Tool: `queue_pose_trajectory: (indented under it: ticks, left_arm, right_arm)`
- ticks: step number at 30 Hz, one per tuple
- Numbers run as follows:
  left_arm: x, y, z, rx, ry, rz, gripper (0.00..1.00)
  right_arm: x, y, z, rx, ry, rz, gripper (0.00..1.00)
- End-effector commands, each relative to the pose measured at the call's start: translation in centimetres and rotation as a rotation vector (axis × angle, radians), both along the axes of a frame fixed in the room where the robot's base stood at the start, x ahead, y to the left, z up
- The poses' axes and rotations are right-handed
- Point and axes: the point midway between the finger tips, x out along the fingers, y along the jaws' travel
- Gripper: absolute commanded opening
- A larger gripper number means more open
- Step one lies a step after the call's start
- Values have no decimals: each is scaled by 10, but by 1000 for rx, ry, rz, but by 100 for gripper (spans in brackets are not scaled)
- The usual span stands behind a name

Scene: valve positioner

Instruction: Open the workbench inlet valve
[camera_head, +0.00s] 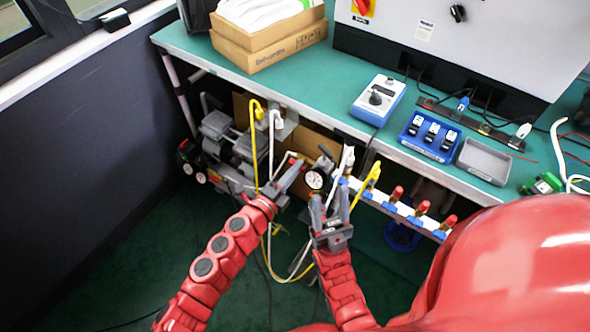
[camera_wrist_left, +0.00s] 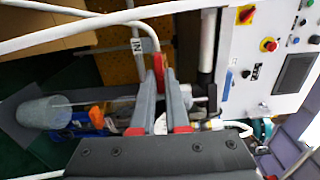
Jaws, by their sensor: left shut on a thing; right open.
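My left gripper (camera_head: 297,168) reaches under the workbench, beside a round pressure gauge (camera_head: 315,179) and its pipework. In the left wrist view my left gripper (camera_wrist_left: 165,85) has its fingers shut on a thin red part (camera_wrist_left: 158,72), which looks like the inlet valve's handle. The valve body is mostly hidden by the fingers. My right gripper (camera_head: 329,200) is open, just right of and below the gauge, close to white and yellow tubes; I see nothing held in it.
The green workbench (camera_head: 300,85) overhangs the pipework. A manifold with red-handled valves (camera_head: 420,209) runs to the right. Yellow and white hoses (camera_head: 256,150) hang left of my left gripper. A compressor (camera_head: 222,130) stands at the left. The dark floor in front is mostly clear.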

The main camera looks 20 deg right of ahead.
Motion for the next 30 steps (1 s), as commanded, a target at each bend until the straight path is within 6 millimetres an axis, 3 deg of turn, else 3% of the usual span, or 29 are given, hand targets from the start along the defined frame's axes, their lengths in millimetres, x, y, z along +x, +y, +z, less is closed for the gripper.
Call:
queue_pose_trajectory:
  ticks: [3, 4, 8, 20, 25, 30]
  left_arm:
    - [0, 0, 0, 1, -2, -1, 0]
    - [0, 0, 0, 1, -1, -1, 18]
    - [0, 0, 0, 1, -1, -1, 41]
    - [-4, 6, -1, 2, 0, 1, 42]
    - [-22, 29, -1, 2, 0, 1, 42]
    - [-50, 67, -3, 3, 5, 6, 42]
  right_arm:
    - [0, 0, 0, 0, 0, 0, 50]
    - [0, 0, 0, 0, 0, 0, 50]
    - [0, 0, 0, 0, 0, 0, 50]
    - [0, 0, 0, 0, 0, 0, 50]
    - [0, 0, 0, 0, 0, 0, 50]
    - [0, 0, 0, 0, 0, 0, 50]
